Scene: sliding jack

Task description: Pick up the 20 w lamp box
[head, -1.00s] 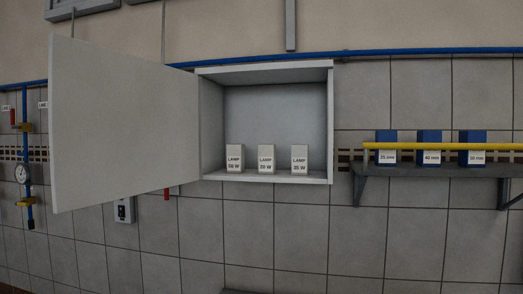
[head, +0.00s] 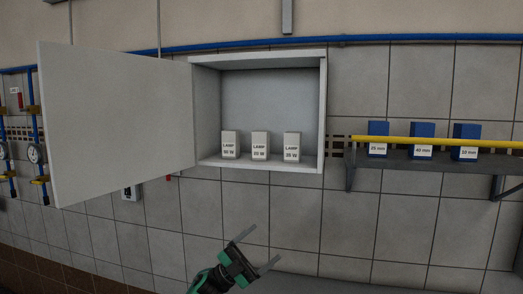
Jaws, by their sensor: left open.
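Three pale lamp boxes stand upright in a row on the floor of an open white wall cabinet (head: 318,110). The middle one is the 20 W lamp box (head: 260,142); its label is small and blurred now. The 50 W lamp box (head: 230,142) is to its left and the 35 W lamp box (head: 292,144) to its right, with narrow gaps between them. My left gripper (head: 261,250) is open and empty, below the cabinet and apart from the boxes. My right gripper is not in view.
The cabinet door (head: 115,125) is swung wide open to the left. A shelf (head: 435,166) at right holds blue boxes (head: 422,140) behind a yellow bar (head: 440,143). Pipes with a gauge (head: 36,153) are at far left. The cabinet front is clear.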

